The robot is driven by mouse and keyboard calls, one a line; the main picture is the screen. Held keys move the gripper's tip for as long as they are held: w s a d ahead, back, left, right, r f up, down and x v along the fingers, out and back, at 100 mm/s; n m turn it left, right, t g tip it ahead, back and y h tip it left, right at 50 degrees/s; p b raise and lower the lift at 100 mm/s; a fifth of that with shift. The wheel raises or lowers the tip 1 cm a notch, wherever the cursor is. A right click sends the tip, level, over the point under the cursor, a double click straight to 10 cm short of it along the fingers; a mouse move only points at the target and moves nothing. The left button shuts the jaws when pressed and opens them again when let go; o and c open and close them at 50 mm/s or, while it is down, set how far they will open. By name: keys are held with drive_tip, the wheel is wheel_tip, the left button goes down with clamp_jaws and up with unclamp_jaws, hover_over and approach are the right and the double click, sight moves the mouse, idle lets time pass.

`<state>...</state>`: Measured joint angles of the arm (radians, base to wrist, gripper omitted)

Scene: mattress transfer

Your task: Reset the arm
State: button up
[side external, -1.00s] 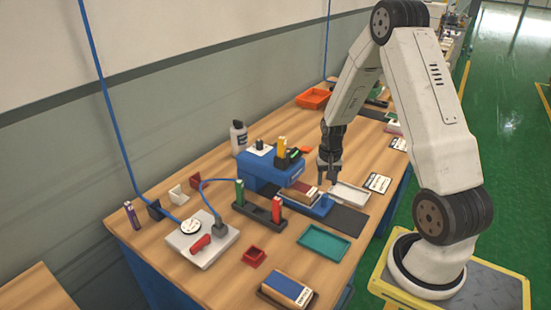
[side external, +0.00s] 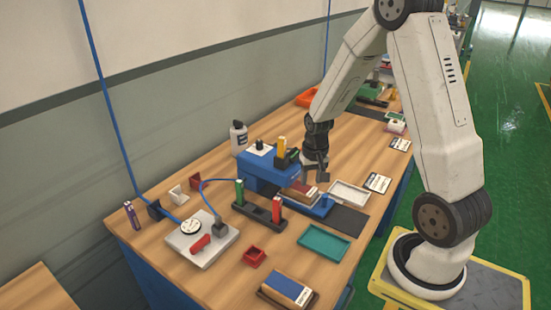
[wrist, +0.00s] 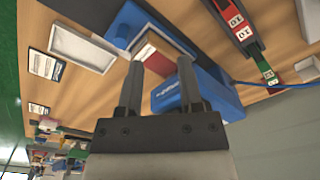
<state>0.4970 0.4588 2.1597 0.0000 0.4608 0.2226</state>
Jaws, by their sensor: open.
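My gripper (side external: 316,172) is open and empty, above the table beside the blue machine. In the wrist view its two fingers (wrist: 159,85) stand apart, with the red-brown and white block (wrist: 158,54) seen beyond and between them. In the side view that block (side external: 299,193) lies on the blue tray part in front of the blue machine (side external: 268,170). My gripper appears above and slightly behind the block, apart from it. The blue machine also shows in the wrist view (wrist: 200,92).
A white tray (side external: 349,192) and white label cards (side external: 378,183) lie to the right. A teal tray (side external: 324,242), a dark rack with green and red pieces (side external: 258,212), and a blue-and-white block (side external: 287,288) stand nearer the camera. A grey bottle (side external: 238,138) stands by the wall.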

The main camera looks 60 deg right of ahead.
drive_tip(key=s+a+r+n, duration=0.1)
drive_tip(key=a+r+n, duration=0.1)
drive_tip(key=a, duration=0.4)
drive_tip(key=s+a+r+n+t, duration=0.1)
drive_tip(key=s+a+r+n, duration=0.1)
drive_tip(key=a, duration=0.4)
drive_tip(key=s+a+r+n+t, duration=0.1)
drive_tip(key=a+r+n, duration=0.1)
drive_tip(key=a+n, duration=0.2)
drive_tip(key=shift+s+a, duration=0.35)
drive_tip(key=shift+a, duration=0.55)
